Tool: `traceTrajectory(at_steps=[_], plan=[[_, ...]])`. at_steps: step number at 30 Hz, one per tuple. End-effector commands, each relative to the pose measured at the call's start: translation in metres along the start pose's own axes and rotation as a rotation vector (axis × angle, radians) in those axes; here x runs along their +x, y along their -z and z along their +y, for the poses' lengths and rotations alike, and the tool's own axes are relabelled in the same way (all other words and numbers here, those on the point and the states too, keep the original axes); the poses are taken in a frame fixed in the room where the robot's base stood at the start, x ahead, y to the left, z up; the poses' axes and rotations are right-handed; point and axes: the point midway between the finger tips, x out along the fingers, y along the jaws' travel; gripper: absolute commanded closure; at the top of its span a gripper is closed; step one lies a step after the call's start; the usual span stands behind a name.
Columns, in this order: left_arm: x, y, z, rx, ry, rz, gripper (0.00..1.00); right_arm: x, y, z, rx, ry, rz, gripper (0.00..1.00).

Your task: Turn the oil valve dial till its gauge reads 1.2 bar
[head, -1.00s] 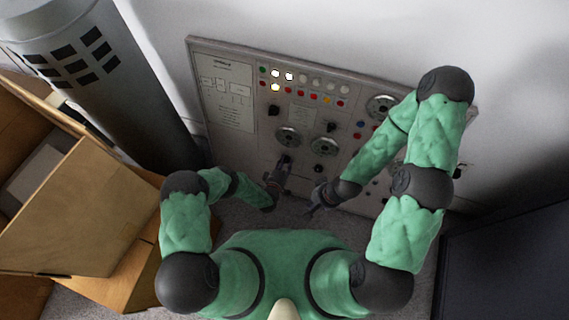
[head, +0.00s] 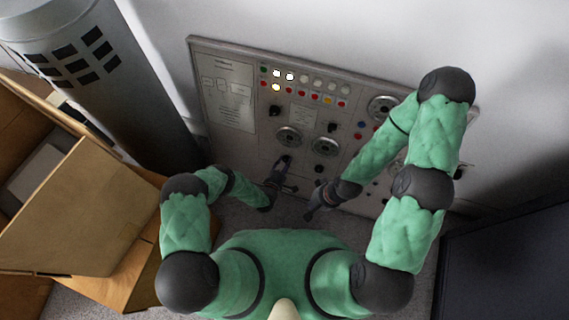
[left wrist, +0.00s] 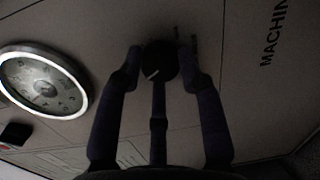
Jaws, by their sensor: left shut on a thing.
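The control panel (head: 232,135) leans against the wall. My left gripper (head: 285,163) is at its lower part, below a round gauge (head: 288,137). In the left wrist view my left gripper (left wrist: 160,68) is shut on a black round dial (left wrist: 159,58), one finger on each side. The dial has a pale pointer mark slanting across its face. A gauge (left wrist: 42,82) with a bright rim shows to the left of the dial; its reading is too dim and small to tell. My right gripper (head: 317,207) hangs in front of the panel's lower edge, apart from the panel; its fingers are unclear.
A second gauge (head: 325,147) and a third (head: 382,107) sit farther right on the panel. Rows of lights and coloured buttons (head: 303,87) are above. Cardboard boxes (head: 75,210) and a grey cylinder (head: 95,80) stand at left. A dark cabinet (head: 505,250) is at right.

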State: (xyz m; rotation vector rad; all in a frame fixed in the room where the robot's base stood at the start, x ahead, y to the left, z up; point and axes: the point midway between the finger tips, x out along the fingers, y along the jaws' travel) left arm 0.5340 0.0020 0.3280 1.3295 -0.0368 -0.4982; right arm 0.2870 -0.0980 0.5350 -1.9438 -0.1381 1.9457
Motion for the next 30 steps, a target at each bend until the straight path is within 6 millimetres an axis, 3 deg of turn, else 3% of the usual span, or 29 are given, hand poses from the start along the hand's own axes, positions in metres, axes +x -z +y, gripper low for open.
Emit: traceTrajectory(at_steps=[1,17,18,19,20,30], plan=[[-0.0036,-0.0091,-0.0065,-0.012,0.013,-0.018,0.95,0.0,0.0,0.0,0.0,0.0,0.0,1.0],[-0.0038,-0.0104,-0.0065,-0.032,0.012,-0.021,0.95,-0.0001,0.0,0.0,0.0,0.0,0.0,1.0],[-0.0038,-0.0104,-0.0065,-0.032,0.012,-0.021,0.51,-0.0001,0.0,0.0,0.0,0.0,0.0,1.0],[-0.0038,-0.0102,-0.0065,-0.032,0.012,-0.021,0.43,-0.0001,0.0,0.0,0.0,0.0,0.0,1.0],[-0.0038,-0.0099,-0.0064,-0.032,0.012,-0.02,0.39,-0.0001,0.0,0.0,0.0,0.0,0.0,1.0],[-0.0016,-0.0043,-0.0022,-0.03,0.003,-0.011,0.39,-0.0001,0.0001,0.0,0.0,0.0,0.0,1.0]])
